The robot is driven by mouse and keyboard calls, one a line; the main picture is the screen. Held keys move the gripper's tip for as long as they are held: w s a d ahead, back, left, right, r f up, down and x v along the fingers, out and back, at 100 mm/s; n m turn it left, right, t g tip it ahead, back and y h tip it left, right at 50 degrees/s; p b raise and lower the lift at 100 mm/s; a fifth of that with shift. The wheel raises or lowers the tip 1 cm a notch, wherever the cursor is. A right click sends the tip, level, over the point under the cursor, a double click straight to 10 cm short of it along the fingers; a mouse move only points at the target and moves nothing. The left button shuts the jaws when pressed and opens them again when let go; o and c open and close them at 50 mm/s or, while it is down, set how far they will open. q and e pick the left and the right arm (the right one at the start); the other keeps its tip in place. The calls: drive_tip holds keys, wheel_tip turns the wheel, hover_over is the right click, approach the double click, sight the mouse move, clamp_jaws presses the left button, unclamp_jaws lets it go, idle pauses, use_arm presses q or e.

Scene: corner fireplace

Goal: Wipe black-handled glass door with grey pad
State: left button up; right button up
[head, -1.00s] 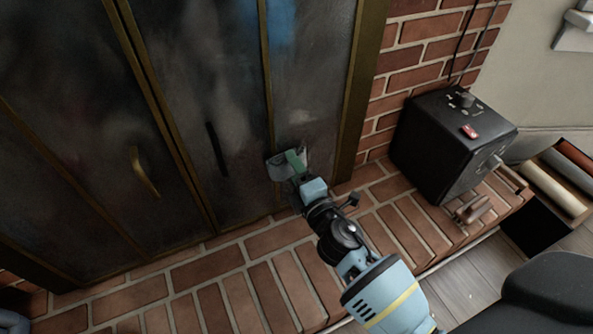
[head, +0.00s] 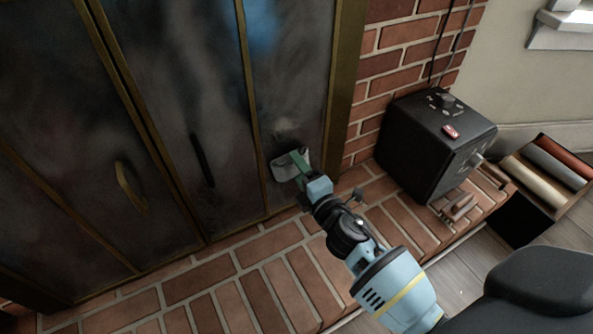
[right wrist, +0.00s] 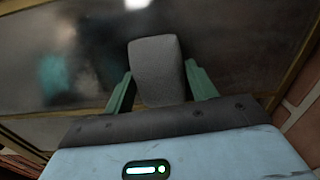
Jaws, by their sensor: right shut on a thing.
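The glass door with the black handle (head: 203,160) has smudged, dark panes in brass-coloured frames. Its right-hand pane (head: 290,75) shows a blue reflection near the top. My right gripper (head: 297,172) is at the lower part of this pane, right of the brass strip. Its green fingers are shut on the grey pad (head: 284,163). In the right wrist view the pad (right wrist: 157,68) stands upright between the fingers, in front of the glass; I cannot tell whether it touches. My left gripper is not in view.
Another glass door with a brass handle (head: 130,187) is at left. A brick hearth (head: 205,290) runs below the doors. A black box (head: 435,140) with a small red item on top stands at right, beside a crate of rolls (head: 540,165).

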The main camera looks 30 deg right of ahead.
sight(274, 156)
drive_tip(key=shift+w+d+r+p, duration=0.2)
drive_tip(key=shift+d+r+p, duration=1.35)
drive_tip(key=shift+d+r, duration=0.3)
drive_tip(key=shift+a, duration=0.15)
drive_tip(key=shift+a, duration=0.1)
drive_tip(key=shift+s+a+f, duration=0.1)
drive_tip(key=shift+s+a, duration=0.05)
drive_tip(key=shift+a, duration=0.8)
drive_tip(key=shift+s+a+f, duration=0.1)
drive_tip(key=shift+s+a, duration=0.05)
drive_tip(key=shift+a, duration=0.8)
drive_tip(key=shift+a, duration=0.15)
drive_tip(key=shift+w+a+b, duration=0.1)
drive_tip(key=shift+a+b, duration=0.4)
drive_tip(key=shift+a, duration=1.25)
drive_tip(key=shift+r, duration=0.1)
